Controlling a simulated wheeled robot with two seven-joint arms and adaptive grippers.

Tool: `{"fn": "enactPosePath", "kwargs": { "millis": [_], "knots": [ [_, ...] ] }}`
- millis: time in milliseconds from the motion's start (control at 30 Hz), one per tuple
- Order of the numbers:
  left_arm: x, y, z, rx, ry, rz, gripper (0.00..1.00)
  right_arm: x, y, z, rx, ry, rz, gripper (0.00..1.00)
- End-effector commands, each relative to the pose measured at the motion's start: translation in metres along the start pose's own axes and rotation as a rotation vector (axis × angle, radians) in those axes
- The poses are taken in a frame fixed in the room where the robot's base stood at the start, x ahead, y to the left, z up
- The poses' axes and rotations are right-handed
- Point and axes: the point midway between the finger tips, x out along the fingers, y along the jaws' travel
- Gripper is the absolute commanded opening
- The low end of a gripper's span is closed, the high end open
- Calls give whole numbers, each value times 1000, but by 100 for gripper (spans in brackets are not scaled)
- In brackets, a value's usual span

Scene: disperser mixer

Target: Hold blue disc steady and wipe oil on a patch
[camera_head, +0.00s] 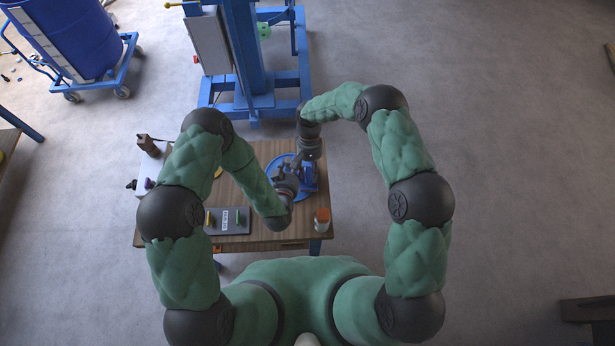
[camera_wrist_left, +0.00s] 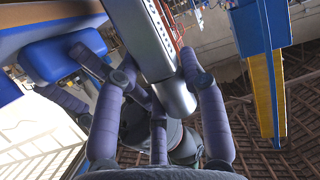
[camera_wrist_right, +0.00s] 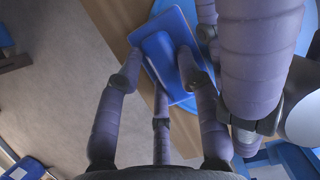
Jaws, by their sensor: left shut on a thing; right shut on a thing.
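The blue disc (camera_head: 298,192) lies at the right side of the wooden table, partly hidden by my grippers. Its edge also shows at the top right of the right wrist view (camera_wrist_right: 303,28). I cannot tell how that cylinder joins the disc. My right gripper (camera_head: 305,160) is shut on a blue pad with a raised grip (camera_wrist_right: 165,55), beside the left fingers. The pad overlaps the disc in view; contact and any oil patch cannot be made out.
A dark tray (camera_head: 228,228) with small yellow and green items lies at the table's front left. An orange-and-white jar (camera_head: 322,215) stands at the front right corner. A brown bottle (camera_head: 148,145) is at the left. The blue mixer stand (camera_head: 255,70) rises behind the table.

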Motion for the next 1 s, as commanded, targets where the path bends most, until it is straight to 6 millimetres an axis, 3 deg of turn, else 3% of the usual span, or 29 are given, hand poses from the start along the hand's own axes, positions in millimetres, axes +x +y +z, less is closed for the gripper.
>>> {"fn": "enactPosePath", "kwargs": {
  "millis": [767,1000],
  "knots": [
    [-1,0,2,-3,-4,0,9,2,0,-4,0,0,0,6],
    [-1,0,2,-3,-4,0,9,6,0,6,-1,0,1,6]
  ]
}}
